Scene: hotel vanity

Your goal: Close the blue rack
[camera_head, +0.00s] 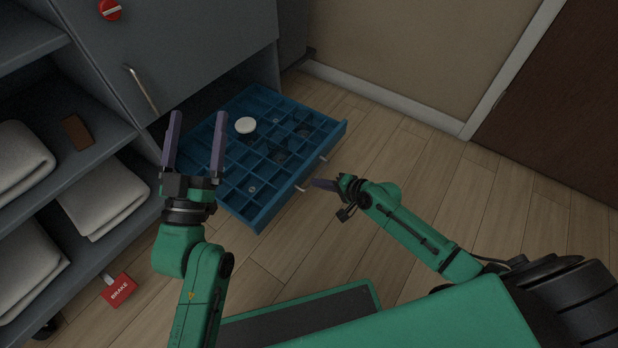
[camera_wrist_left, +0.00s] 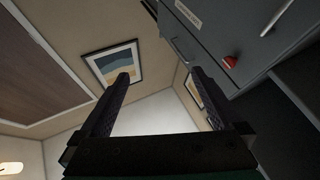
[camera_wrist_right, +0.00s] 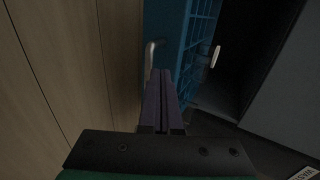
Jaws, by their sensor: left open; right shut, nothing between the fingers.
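The blue rack (camera_head: 262,211) is a low compartmented drawer, pulled out of the grey cabinet just above the floor. A round white object and several small items lie in its compartments. A metal handle (camera_head: 313,174) is on its front face, and it also shows in the right wrist view (camera_wrist_right: 151,58). My right gripper (camera_head: 314,184) is shut and empty, its fingertips close to the front face beside the handle; I cannot tell if they touch. My left gripper (camera_head: 197,116) is open and empty, raised, and in the head view it covers part of the rack's left side.
The grey cabinet (camera_head: 190,40) has a door with a long handle (camera_head: 142,90). Shelves with folded white towels (camera_head: 105,198) stand at the left. A red brake tag (camera_head: 119,290) is low at the left. Wooden floor (camera_head: 390,140) is clear to the right of the rack.

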